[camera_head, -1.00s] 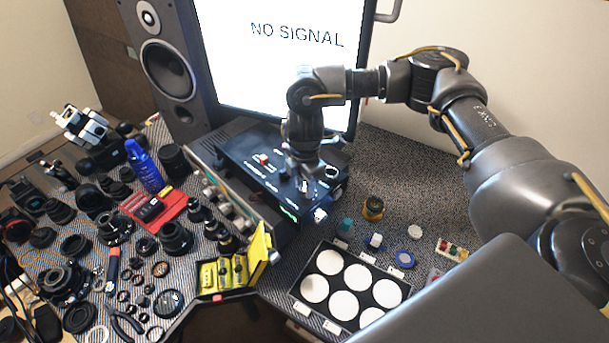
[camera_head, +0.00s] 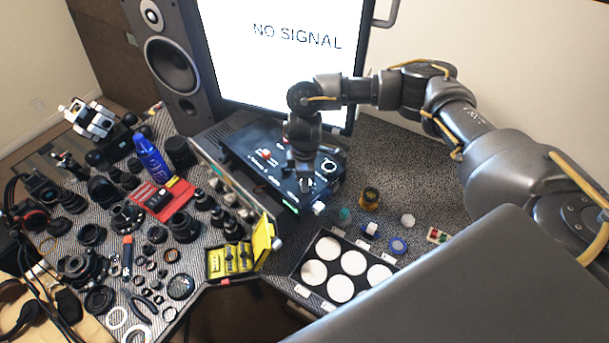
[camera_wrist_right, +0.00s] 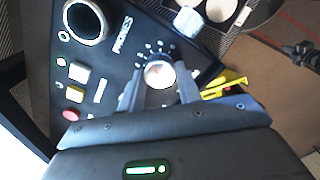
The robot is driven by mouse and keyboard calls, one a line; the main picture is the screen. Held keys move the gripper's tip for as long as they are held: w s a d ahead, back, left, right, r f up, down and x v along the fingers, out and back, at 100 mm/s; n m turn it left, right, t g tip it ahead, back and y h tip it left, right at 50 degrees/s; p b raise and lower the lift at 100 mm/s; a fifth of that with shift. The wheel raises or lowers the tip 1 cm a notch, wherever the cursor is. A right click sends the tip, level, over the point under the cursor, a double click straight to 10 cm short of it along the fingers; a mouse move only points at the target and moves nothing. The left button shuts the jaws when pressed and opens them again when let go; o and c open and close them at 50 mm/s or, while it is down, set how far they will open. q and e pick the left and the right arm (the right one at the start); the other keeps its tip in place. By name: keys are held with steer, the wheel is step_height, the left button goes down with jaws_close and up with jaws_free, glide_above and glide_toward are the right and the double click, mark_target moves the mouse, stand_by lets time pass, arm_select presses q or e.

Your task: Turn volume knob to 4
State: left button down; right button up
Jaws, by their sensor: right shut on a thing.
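The black control box (camera_head: 262,158) stands in the middle of the table below the monitor. In the right wrist view its panel (camera_wrist_right: 100,95) shows a round knob with a pale top (camera_wrist_right: 158,74) and an arc of white dots around it. My right gripper (camera_wrist_right: 159,88) is shut on this knob, one finger on each side. In the head view my right gripper (camera_head: 305,183) points down at the box's front right, and it hides the knob there. Which number the knob points to cannot be read. My left gripper is not in view.
On the panel, a large round socket (camera_wrist_right: 86,22), a red button (camera_wrist_right: 71,115) and a pale button (camera_wrist_right: 79,71) lie near the knob. A yellow case (camera_head: 228,262) and a tray of white discs (camera_head: 297,273) stand in front. Lenses and tools crowd the left.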

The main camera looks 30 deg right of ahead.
stand_by(0.3)
steer(key=o, duration=1)
steer(key=shift+r, duration=0.1)
step_height(320, 180, up, 11)
steer(key=b, duration=0.1)
steer(key=shift+f, duration=0.2)
